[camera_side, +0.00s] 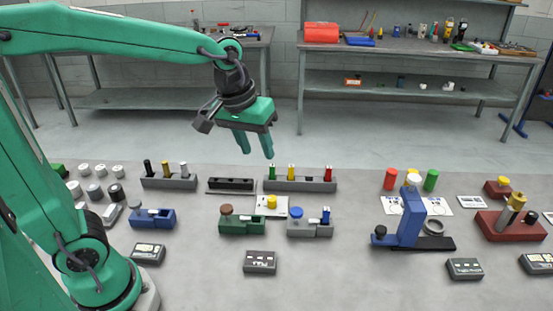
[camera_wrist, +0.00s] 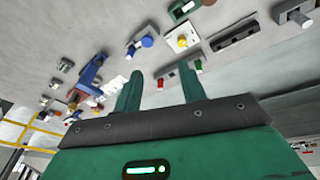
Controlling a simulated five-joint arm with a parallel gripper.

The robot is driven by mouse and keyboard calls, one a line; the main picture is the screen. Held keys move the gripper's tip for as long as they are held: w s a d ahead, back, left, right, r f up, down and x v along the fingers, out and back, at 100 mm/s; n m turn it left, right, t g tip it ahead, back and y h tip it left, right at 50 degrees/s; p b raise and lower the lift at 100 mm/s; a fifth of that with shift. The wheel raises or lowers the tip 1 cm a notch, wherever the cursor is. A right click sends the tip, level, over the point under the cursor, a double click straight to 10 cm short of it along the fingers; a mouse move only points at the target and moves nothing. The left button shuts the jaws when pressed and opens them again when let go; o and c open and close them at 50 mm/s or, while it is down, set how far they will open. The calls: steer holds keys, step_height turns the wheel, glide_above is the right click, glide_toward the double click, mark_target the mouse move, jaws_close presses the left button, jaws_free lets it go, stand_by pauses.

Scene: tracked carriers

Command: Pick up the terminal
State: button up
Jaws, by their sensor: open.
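My gripper (camera_side: 256,146) is open and empty, raised well above the far edge of the grey table with its fingers pointing down. In the wrist view its two green fingers (camera_wrist: 160,78) stand apart with nothing gripped between them. No part is plainly marked as the terminal. Several small dark boxes with light marks on top lie along the front: one at the left (camera_side: 148,253), one at the middle (camera_side: 260,262), one at the right (camera_side: 464,268) and one at the right edge (camera_side: 537,263). I cannot tell which, if any, is the terminal.
A grey rack (camera_side: 300,185) holds green, yellow and red pegs below the gripper. Another rack (camera_side: 168,182) stands left, beside an empty black one (camera_side: 231,184). Green (camera_side: 241,226) and blue (camera_side: 153,219) fixtures and a tall blue stand (camera_side: 411,218) take up the middle.

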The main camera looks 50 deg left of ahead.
steer(key=w+d+f+n+g, duration=0.25)
steer(key=w+d+f, duration=0.3)
steer(key=w, duration=0.35)
steer(key=n, duration=0.3)
glide_above(327, 209)
steer(key=shift+m+g, duration=0.25)
steer(key=shift+g, duration=0.1)
step_height(327, 209, down, 8)
steer(key=shift+r, duration=0.15)
steer(key=shift+w, duration=0.1)
steer(key=shift+f, duration=1.35)
steer(key=shift+f, duration=0.1)
steer(key=shift+f, duration=2.5)
